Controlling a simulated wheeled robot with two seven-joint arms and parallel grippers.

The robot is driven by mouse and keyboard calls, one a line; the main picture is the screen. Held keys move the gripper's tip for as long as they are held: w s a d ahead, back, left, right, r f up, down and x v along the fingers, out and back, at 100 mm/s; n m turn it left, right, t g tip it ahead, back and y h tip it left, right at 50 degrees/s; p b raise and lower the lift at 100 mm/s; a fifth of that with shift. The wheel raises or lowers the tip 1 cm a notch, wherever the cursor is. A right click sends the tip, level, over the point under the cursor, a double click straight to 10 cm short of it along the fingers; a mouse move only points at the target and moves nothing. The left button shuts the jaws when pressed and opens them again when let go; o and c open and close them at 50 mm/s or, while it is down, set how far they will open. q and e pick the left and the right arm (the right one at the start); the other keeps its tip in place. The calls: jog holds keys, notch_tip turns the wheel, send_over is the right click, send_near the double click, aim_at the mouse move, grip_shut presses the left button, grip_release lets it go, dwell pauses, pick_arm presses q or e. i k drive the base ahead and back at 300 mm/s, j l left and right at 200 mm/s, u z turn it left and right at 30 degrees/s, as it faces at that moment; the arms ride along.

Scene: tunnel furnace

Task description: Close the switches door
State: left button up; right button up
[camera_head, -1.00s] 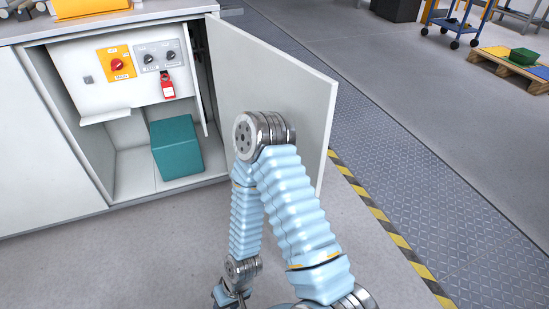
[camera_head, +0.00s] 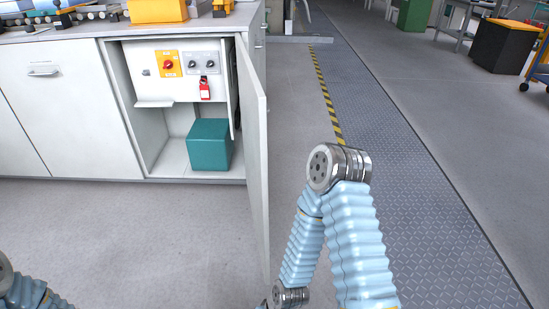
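The switches door (camera_head: 255,150) is a white cabinet door, swung open and seen nearly edge-on, sticking out toward me. Behind it the switches panel (camera_head: 180,75) shows an orange plate with a red knob (camera_head: 168,65), grey dials and a red tag (camera_head: 205,88). My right arm, in light blue sleeves, stands to the right of the door, with its elbow raised and its forearm bent down near the door's lower edge. The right gripper is below the frame. A bit of my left arm shows at the bottom left corner; its gripper is out of view.
A teal box (camera_head: 209,145) sits inside the cabinet. A closed white cabinet door (camera_head: 68,110) is to the left. The countertop (camera_head: 110,24) holds an orange box (camera_head: 158,10). Open floor lies in front, and a yellow-black stripe (camera_head: 325,95) runs along the dark walkway at right.

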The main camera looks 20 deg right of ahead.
aim_at(255, 109)
jog(key=l, duration=0.9)
jog(key=i+l+u, duration=0.15)
jog(key=l, duration=0.75)
jog(key=k+u, duration=0.2)
jog(key=i+l, duration=0.05)
jog(key=i, duration=0.05)
